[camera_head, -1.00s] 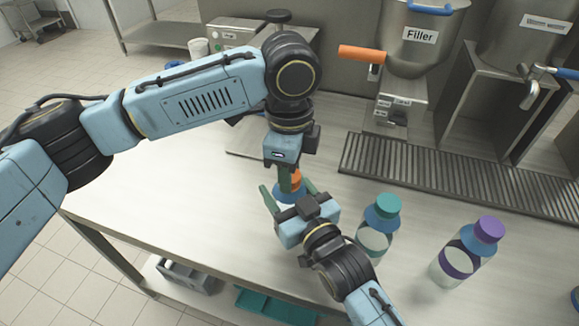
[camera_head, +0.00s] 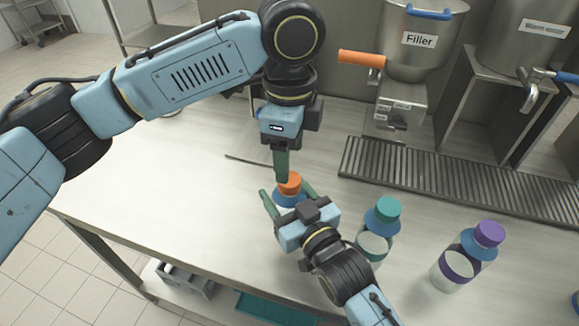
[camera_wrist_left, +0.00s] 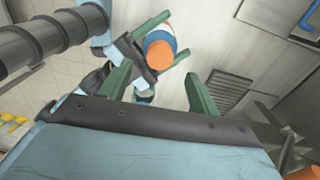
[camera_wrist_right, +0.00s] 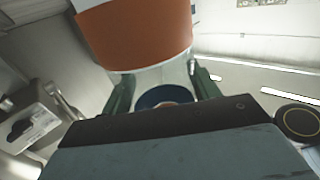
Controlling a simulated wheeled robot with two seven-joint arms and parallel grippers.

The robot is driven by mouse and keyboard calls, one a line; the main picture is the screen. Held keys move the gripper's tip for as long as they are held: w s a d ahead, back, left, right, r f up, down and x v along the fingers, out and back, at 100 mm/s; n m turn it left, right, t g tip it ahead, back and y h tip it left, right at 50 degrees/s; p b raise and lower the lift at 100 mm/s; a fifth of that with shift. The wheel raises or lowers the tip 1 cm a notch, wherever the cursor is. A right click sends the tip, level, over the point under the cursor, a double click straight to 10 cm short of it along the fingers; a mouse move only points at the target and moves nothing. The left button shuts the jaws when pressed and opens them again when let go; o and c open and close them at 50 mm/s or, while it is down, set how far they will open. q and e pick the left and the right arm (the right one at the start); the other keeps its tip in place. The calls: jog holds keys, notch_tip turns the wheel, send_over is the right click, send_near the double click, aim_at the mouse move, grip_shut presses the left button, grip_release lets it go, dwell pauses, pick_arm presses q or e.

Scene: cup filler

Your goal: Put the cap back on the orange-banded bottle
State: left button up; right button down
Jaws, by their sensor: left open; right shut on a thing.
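The orange cap (camera_head: 290,183) sits on top of the orange-banded bottle (camera_head: 287,199), above its blue shoulder. In the left wrist view the cap (camera_wrist_left: 160,52) shows from above, and whether it is fully tight cannot be told. My right gripper (camera_head: 287,192) is shut on the bottle and holds it upright. The bottle's wide orange band (camera_wrist_right: 140,30) fills the top of the right wrist view. My left gripper (camera_head: 281,180) is open and empty, pointing down just above and behind the cap. Its two green fingers (camera_wrist_left: 158,88) stand apart in the left wrist view.
A teal-capped bottle (camera_head: 380,228) and a purple-capped bottle (camera_head: 468,256) stand to the right on the steel table (camera_head: 150,190). The filler (camera_head: 415,50) and a slatted drain grate (camera_head: 450,180) are behind them. The table's left side is clear.

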jog(key=shift+c, duration=1.5)
grip_release()
pick_arm(q)
notch_tip(320, 180, up, 7)
jog(key=shift+f, duration=0.2)
pick_arm(e)
jog(key=shift+s, duration=0.1)
pick_arm(q)
jog(key=shift+r, duration=0.25)
pick_arm(e)
jog(key=v, duration=1.3)
jog(key=shift+s, duration=0.1)
